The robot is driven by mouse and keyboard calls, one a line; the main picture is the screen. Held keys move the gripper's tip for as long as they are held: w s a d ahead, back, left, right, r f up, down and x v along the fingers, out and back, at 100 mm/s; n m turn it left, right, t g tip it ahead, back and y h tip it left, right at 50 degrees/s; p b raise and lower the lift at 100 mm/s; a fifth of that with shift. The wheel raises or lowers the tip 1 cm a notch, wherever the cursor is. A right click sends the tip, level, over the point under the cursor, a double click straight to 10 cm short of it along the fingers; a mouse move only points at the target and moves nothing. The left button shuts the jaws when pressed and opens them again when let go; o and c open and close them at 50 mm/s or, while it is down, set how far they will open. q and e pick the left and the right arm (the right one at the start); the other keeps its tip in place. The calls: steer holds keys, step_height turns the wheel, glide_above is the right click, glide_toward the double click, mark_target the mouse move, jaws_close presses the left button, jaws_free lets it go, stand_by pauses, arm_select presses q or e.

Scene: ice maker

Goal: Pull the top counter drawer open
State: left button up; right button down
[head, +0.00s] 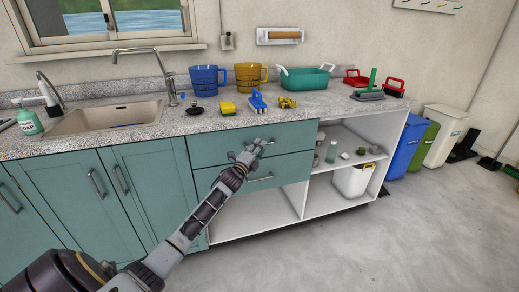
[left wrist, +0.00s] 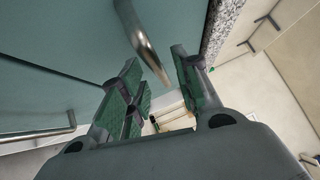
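The top counter drawer (head: 290,134) is a teal front under the speckled countertop, and it looks flush with the cabinet. My left gripper (head: 251,152) is in front of it and hides part of its front and handle. In the left wrist view, the drawer's metal bar handle (left wrist: 142,38) reaches down toward the gap between the fingers. My left gripper (left wrist: 160,88) is open there, its green-padded fingers apart on either side of the handle's near end. I cannot tell whether they touch it. My right gripper is not in view.
A second drawer (head: 280,172) with its own handle lies just below. Open white shelves (head: 340,205) are to the right and cabinet doors (head: 80,195) to the left. Cups, a sponge and brushes stand on the countertop (head: 190,122). The floor in front is clear.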

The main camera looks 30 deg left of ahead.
arm_select(q)
steer(key=shift+w+r, duration=0.1)
steer(key=shift+w, duration=0.3)
steer(key=shift+c, duration=0.5)
jaws_close()
